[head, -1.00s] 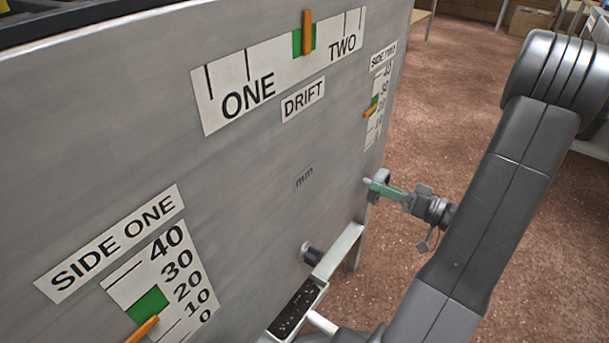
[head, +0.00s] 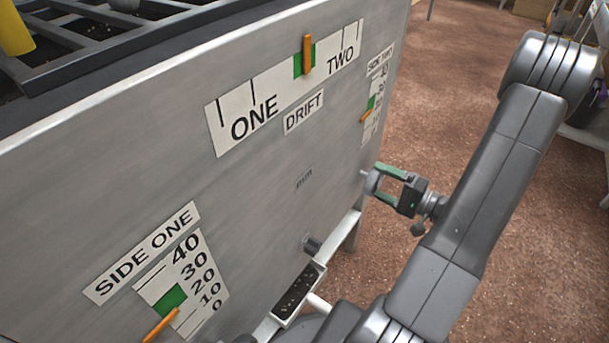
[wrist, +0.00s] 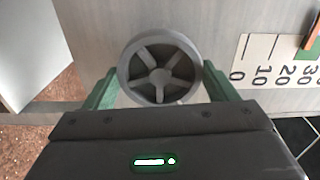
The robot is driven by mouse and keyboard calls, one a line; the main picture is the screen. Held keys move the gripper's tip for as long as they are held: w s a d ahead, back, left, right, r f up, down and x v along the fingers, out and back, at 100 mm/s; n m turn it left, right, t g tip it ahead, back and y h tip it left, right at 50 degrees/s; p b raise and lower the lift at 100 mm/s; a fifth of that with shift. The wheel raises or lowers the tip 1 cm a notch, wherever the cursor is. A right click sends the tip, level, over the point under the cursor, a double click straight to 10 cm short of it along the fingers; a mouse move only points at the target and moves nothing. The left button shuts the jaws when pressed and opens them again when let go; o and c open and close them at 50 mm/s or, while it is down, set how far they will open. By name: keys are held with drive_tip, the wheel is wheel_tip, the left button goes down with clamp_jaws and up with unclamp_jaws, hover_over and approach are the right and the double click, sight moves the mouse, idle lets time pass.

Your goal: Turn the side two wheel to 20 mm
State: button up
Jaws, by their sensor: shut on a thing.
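The side two wheel (wrist: 160,72) is a grey spoked handwheel, face-on in the wrist view and on the panel's right edge in the head view (head: 370,182). My gripper (head: 383,184) has its green fingers on opposite sides of the wheel's rim, shut on it. The side two scale (head: 377,100) stands above the wheel in the head view. Its orange pointer (head: 366,115) sits just below the green band (head: 371,102). It looks a little under 20, but the small, slanted marks prevent an exact reading. The wrist view shows part of this scale (wrist: 262,58).
The grey panel (head: 250,190) also carries the drift scale (head: 227,125) and the side one scale (head: 188,262), each with an orange pointer. A dark knob (head: 311,243) and a small tray (head: 298,294) are lower down. Brown floor (head: 450,110) lies right of the panel.

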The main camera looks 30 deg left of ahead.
sight(379, 181)
drive_tip(key=m+p, duration=0.3)
drive_tip(key=m, duration=0.2)
drive_tip(key=shift+r, duration=0.1)
drive_tip(key=o, duration=1)
drive_tip(key=shift+d, duration=0.1)
drive_tip(key=shift+d+b, duration=0.35)
drive_tip(key=shift+d, duration=1.6)
drive_tip(key=shift+d, duration=0.1)
drive_tip(key=d, duration=0.3)
drive_tip(key=shift+s+d+b, duration=0.1)
drive_tip(key=shift+d+b, duration=0.25)
drive_tip(key=shift+d, duration=0.05)
